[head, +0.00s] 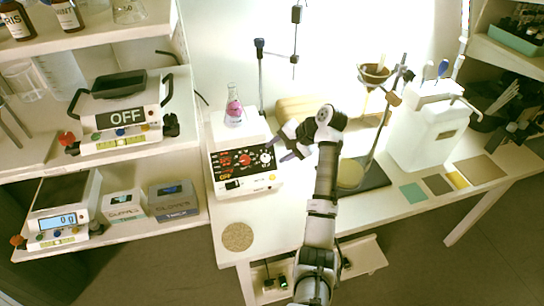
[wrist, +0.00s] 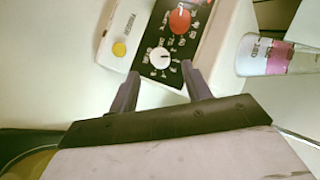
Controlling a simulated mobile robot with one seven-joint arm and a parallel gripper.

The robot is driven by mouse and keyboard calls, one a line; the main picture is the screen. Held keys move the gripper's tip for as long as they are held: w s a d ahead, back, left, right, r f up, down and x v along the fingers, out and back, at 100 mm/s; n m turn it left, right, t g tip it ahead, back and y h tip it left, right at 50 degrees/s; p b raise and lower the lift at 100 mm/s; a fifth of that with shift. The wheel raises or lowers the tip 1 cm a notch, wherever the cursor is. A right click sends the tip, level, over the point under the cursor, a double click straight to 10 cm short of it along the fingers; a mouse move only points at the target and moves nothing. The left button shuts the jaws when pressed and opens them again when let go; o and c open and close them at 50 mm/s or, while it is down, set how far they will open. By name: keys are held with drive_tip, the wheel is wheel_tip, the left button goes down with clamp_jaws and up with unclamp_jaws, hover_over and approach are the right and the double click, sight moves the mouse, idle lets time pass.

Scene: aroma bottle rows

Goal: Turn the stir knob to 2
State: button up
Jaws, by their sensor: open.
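The white stirrer hotplate (head: 230,186) stands on the bench with a black control panel on its front. The panel carries a red knob (head: 245,160) and a white knob (head: 265,158). In the wrist view the white knob (wrist: 160,57) lies just beyond my fingertips, and the red knob (wrist: 180,20) is farther up the panel. The labels are too small to tell which knob is for stirring or where each is set. My gripper (wrist: 160,69) is open, its two fingers straddling the white knob's line, with nothing between them. In the head view my gripper (head: 283,147) is right of the panel.
A flask with pink liquid (head: 234,112) stands on the hotplate; its glass shows in the wrist view (wrist: 270,55). A retort stand (head: 378,138) and white jug (head: 428,135) are at right. A cork mat (head: 238,237) lies in front.

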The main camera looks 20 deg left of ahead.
drive_tip(key=v, duration=0.9)
drive_tip(key=shift+r, duration=0.25)
drive_tip(key=shift+d, duration=0.15)
